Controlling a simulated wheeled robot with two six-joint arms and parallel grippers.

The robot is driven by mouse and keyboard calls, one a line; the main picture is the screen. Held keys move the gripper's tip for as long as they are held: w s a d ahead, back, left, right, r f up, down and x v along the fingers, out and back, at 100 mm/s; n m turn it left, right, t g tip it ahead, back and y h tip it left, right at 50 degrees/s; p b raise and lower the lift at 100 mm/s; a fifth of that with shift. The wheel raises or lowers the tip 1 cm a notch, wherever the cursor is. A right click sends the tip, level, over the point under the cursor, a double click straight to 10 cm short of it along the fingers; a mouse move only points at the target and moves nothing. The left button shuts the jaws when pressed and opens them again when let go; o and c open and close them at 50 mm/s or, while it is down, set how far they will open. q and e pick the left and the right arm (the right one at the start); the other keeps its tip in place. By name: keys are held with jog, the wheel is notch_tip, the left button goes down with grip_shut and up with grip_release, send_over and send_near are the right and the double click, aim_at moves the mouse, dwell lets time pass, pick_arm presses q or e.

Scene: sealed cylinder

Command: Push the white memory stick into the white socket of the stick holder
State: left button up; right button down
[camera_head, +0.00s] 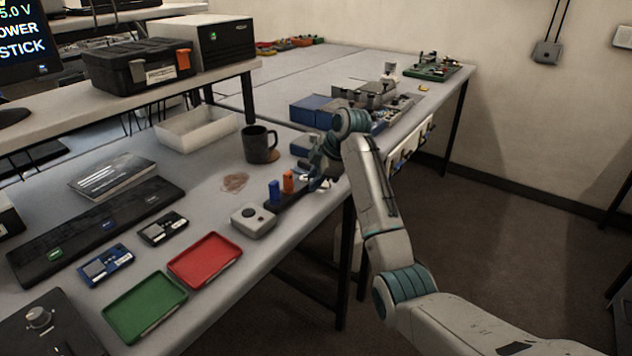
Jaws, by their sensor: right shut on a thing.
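The stick holder (290,200) is a dark bar on the table near its front edge. A blue stick (275,192) and an orange stick (289,182) stand upright in its left part. My right gripper (319,183) reaches down over the right end of the holder and is shut. A small pale piece between its fingers looks like the white memory stick (325,184), mostly hidden by the fingers. The white socket is hidden under the gripper, so I cannot tell whether the stick touches or enters it. My left gripper is not in view.
A grey box with a round button (253,220) stands just left of the holder. A black mug (259,145) stands behind it. Red (205,259) and green (146,305) trays lie at the front left. Blue bins (312,109) stand beyond my right wrist.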

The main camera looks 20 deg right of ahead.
jog(key=shift+r, duration=0.45)
notch_tip(320, 180, up, 2)
jog(key=shift+r+b, duration=0.15)
jog(key=shift+b, duration=0.25)
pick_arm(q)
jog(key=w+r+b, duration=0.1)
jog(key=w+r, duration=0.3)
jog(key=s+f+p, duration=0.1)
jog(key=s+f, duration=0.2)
pick_arm(e)
jog(key=s+d+r, duration=0.1)
jog(key=s+d, duration=1)
jog(key=shift+d+r, duration=0.15)
jog(key=shift+d, duration=0.25)
pick_arm(q)
jog(key=shift+p, duration=0.3)
